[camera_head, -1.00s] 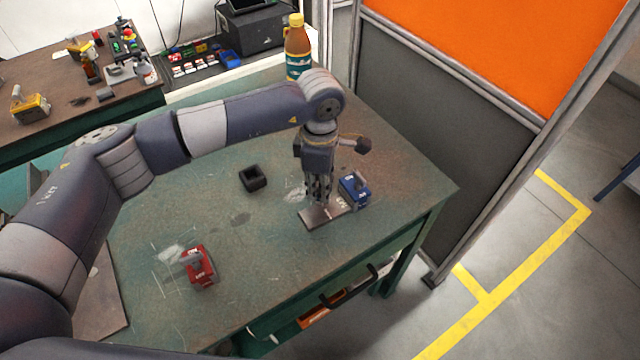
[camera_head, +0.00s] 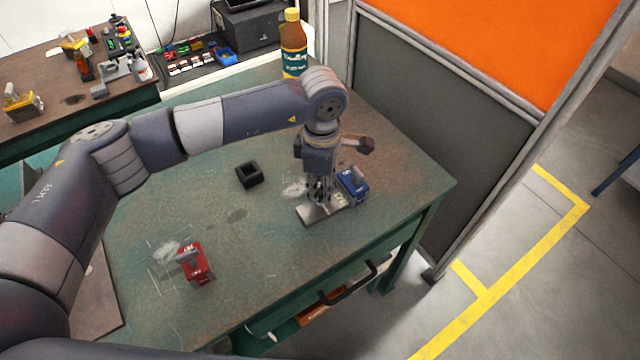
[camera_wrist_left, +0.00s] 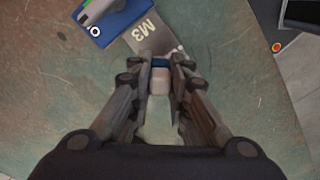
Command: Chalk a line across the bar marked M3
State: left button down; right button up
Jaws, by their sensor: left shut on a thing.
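The grey bar marked M3 (camera_wrist_left: 143,33) lies on the green bench, one end at a blue block (camera_wrist_left: 108,20). In the head view the bar (camera_head: 312,213) shows left of and in front of the blue block (camera_head: 356,187). My left gripper (camera_head: 318,196) points down over the bar. In the left wrist view its fingers (camera_wrist_left: 160,85) are shut on a small pale piece with a blue band, apparently the chalk (camera_wrist_left: 158,82). Whether the chalk touches the bar cannot be told. No line across the bar is clear to me. My right gripper is not in view.
A red block (camera_head: 197,263) stands at the front left of the bench and a black open box (camera_head: 249,174) behind. A bottle (camera_head: 293,50) stands at the back. An orange and grey partition (camera_head: 440,130) rises on the right. The bench between red block and bar is clear.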

aim_at(329, 214)
pick_arm(q)
jog(key=shift+s+d, duration=0.3)
jog(key=shift+s, duration=0.15)
jog(key=shift+s+d+b, duration=0.15)
jog(key=shift+s+b, duration=0.1)
jog(key=shift+b, duration=0.2)
jog(key=shift+s+d+b, duration=0.25)
jog(key=shift+s+b, duration=0.15)
jog(key=shift+s, duration=0.05)
jog(key=shift+s+d, duration=0.15)
jog(key=shift+s, duration=0.05)
notch_tip(329, 214, up, 7)
jog(key=p, duration=0.2)
dwell(0.5)
dwell(0.7)
